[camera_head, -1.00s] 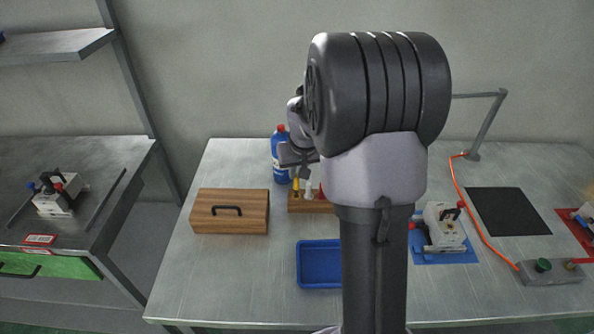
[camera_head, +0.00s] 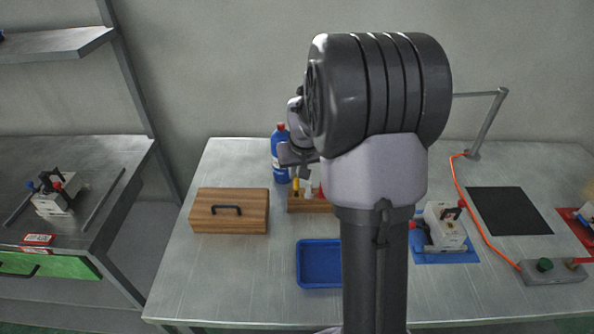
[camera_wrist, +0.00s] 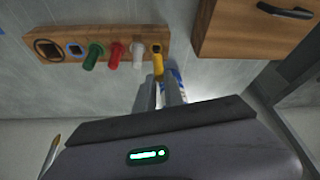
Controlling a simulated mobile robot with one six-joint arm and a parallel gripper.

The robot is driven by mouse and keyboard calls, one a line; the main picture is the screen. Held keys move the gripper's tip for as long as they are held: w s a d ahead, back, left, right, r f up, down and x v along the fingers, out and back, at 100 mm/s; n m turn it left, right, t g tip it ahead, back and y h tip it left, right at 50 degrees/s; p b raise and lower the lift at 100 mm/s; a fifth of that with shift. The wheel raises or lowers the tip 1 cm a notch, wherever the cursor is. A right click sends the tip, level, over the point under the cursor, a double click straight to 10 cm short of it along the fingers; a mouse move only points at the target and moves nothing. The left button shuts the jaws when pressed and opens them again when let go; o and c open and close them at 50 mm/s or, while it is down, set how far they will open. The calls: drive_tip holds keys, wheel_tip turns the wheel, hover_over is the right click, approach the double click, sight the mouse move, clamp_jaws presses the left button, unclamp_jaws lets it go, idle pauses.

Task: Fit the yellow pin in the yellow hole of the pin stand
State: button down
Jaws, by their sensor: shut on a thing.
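The wooden pin stand (camera_wrist: 72,46) lies across the upper left of the wrist view. It holds a green pin (camera_wrist: 93,57), a red pin (camera_wrist: 114,55) and a white pin (camera_wrist: 138,54). The yellow-rimmed hole (camera_wrist: 156,47) is at its right end, its dark opening partly visible. My gripper (camera_wrist: 159,84) is shut on the yellow pin (camera_wrist: 158,66). The pin's far end overlaps the lower edge of that hole; I cannot tell whether it has entered. In the head view, the stand (camera_head: 305,206) is partly hidden by my arm, and the yellow pin (camera_head: 297,187) shows above its left end.
A wooden box with a handle (camera_head: 230,211) stands close left of the stand. A blue bottle (camera_head: 281,158) is behind it, and a blue tray (camera_head: 319,264) in front. A machine on a blue mat (camera_head: 444,256) is to the right.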

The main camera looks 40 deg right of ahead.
sight(297, 179)
drive_tip(key=shift+f+b, duration=1.3)
drive_tip(key=shift+f, duration=0.25)
drive_tip(key=c, duration=1.4)
unclamp_jaws()
drive_tip(key=shift+o, duration=0.2)
drive_tip(key=shift+r, duration=0.15)
drive_tip(key=p+v, duration=0.6)
drive_tip(key=v, duration=1.1)
drive_tip(key=shift+r, duration=0.1)
